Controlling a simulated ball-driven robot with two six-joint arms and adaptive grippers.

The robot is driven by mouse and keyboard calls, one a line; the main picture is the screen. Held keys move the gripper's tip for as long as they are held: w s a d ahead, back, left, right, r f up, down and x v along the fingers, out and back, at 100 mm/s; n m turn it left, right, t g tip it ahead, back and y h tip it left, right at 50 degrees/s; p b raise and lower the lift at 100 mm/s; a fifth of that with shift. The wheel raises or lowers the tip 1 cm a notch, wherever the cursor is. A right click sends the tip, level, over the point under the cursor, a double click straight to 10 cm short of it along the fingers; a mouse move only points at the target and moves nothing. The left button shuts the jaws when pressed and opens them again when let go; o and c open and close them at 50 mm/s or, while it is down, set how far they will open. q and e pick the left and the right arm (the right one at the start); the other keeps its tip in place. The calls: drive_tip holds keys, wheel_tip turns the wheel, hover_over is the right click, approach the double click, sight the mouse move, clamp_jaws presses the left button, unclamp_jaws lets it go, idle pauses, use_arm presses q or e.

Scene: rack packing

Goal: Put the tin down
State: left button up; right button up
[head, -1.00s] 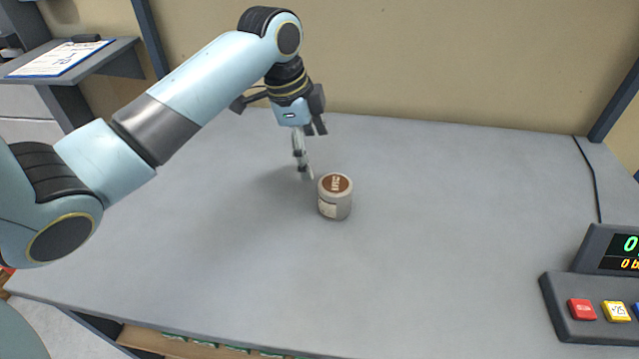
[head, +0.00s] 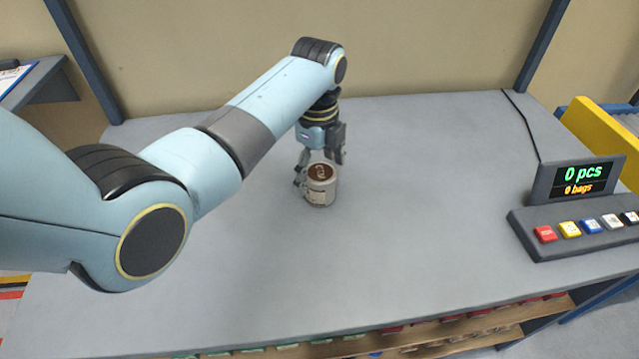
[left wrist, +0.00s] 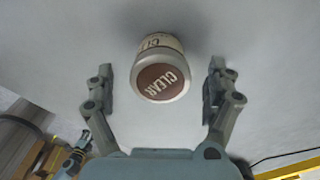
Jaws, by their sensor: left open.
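The tin (head: 320,188) is a small pale grey can with a brown lid. It stands upright on the grey table (head: 420,250). In the left wrist view the tin (left wrist: 162,78) shows its brown lid with the word CLEAR, between the two spread fingers. My left gripper (head: 321,172) is open at the tin, with a finger on either side of it. In the left wrist view my left gripper (left wrist: 163,85) shows gaps between both fingers and the tin. My right gripper is not in view.
A counter display (head: 585,180) reading 0 pcs and 0 bags stands at the right with a row of coloured buttons (head: 580,230). A yellow panel (head: 605,140) is behind it. A shelf with a clipboard (head: 22,80) is at the far left. The table around the tin is clear.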

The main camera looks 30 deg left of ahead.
use_arm(q)
drive_tip(key=f, duration=0.5)
drive_tip(key=shift+d, duration=0.3)
drive_tip(key=shift+r, duration=0.1)
drive_tip(key=c, duration=1.4)
drive_tip(key=shift+r, duration=0.1)
